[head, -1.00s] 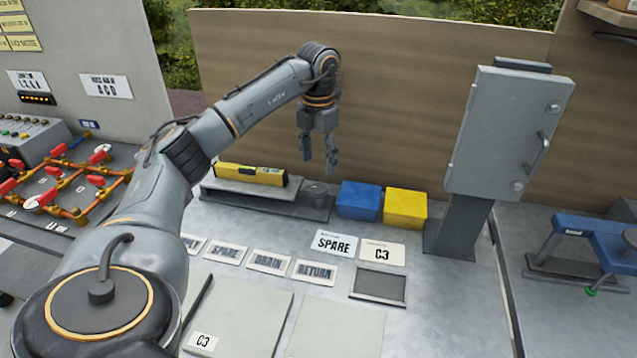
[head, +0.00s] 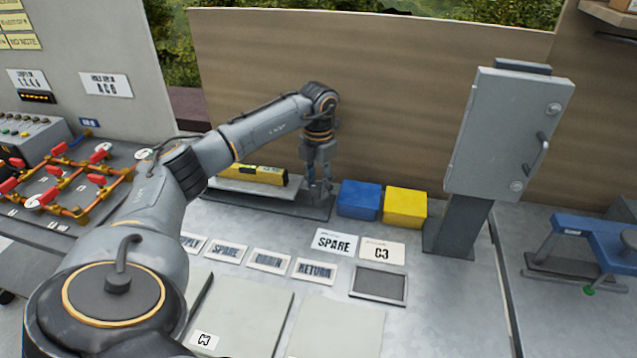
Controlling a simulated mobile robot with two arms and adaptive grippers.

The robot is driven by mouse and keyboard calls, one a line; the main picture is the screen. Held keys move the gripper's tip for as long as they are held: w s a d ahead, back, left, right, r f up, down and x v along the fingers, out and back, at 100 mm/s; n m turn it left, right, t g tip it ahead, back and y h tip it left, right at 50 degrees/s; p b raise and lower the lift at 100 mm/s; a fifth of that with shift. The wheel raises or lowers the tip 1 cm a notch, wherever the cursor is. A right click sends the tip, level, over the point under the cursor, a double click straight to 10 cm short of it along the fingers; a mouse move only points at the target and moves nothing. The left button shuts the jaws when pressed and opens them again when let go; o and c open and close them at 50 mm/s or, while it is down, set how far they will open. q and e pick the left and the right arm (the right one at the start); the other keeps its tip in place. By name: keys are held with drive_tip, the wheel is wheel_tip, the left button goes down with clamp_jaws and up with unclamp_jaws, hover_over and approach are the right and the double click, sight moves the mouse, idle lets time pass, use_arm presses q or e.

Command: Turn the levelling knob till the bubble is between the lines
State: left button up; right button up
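The yellow spirit level (head: 252,174) lies on a grey base plate (head: 262,199) near the back panel. Its bubble and lines are too small to read. The grey levelling knob (head: 318,194) is at the right end of this base, mostly hidden by my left gripper. My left gripper (head: 320,186) points down with its fingers at the knob, apparently one on each side. I cannot tell whether they press on it. My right gripper is out of view.
A blue block (head: 359,200) and a yellow block (head: 405,207) stand close to the right of the knob. A grey cabinet on a post (head: 508,135) is farther right. Red-handled valves (head: 62,185) are at the left. The labelled bench front is low and flat.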

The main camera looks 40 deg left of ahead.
use_arm(q)
drive_tip(key=c, duration=0.3)
drive_tip(key=shift+c, duration=0.2)
drive_tip(key=m, duration=0.3)
drive_tip(key=shift+m, duration=0.3)
drive_tip(key=m, duration=0.4)
drive_tip(key=shift+m+p, duration=0.3)
drive_tip(key=shift+p, duration=0.05)
drive_tip(key=m, duration=0.4)
drive_tip(key=shift+m, duration=0.3)
drive_tip(key=shift+w+m, duration=0.1)
drive_tip(key=shift+m, duration=2.4)
